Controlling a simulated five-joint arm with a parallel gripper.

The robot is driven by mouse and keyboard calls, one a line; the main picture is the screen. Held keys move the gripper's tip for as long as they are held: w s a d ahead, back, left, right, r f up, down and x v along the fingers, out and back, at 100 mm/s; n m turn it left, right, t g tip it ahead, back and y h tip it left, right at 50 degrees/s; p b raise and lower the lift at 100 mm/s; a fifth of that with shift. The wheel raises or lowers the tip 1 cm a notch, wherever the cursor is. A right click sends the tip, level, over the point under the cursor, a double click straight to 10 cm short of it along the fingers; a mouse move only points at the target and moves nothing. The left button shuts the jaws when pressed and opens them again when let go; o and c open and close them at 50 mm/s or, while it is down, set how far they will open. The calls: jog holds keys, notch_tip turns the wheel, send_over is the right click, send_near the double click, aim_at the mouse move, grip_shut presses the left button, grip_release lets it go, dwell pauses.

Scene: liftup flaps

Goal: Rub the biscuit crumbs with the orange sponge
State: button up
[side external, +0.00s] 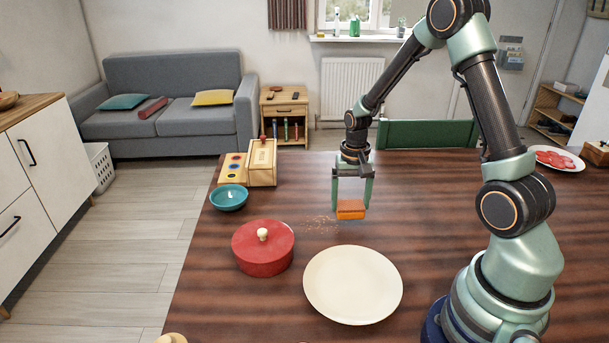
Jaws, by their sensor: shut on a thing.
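The orange sponge (350,212) is held between the two fingers of my gripper (352,202), which is shut on it. The sponge is at or a little above the table; I cannot tell if it touches the wood. The biscuit crumbs (319,223) lie as a faint, pale scatter on the dark wooden table (450,230), just left of the sponge. Part of the crumbs may be hidden behind the sponge.
A red lidded pot (263,250) stands front left of the crumbs, and a cream plate (352,286) in front. A teal bowl (229,198) and a wooden box (262,163) are at the back left. A plate of red slices (556,158) is far right. The table's middle right is clear.

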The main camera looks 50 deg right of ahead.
jog(key=shift+f, duration=0.45)
jog(key=shift+w+a+f, duration=0.4)
jog(key=shift+w+f, duration=0.05)
jog(key=shift+c, duration=0.7)
jog(key=shift+w+a, duration=3.75)
jog(key=shift+s+d, duration=4.05)
jog(key=shift+d, duration=0.05)
jog(key=shift+s, duration=0.3)
jog(key=shift+s+a, duration=0.25)
jog(key=shift+a, duration=0.05)
jog(key=shift+w+a, duration=0.15)
jog(key=shift+a, duration=0.15)
jog(key=shift+w+a, duration=4)
jog(key=shift+s+d, duration=4.15)
jog(key=shift+d+r, duration=0.1)
jog(key=shift+r, duration=3.9)
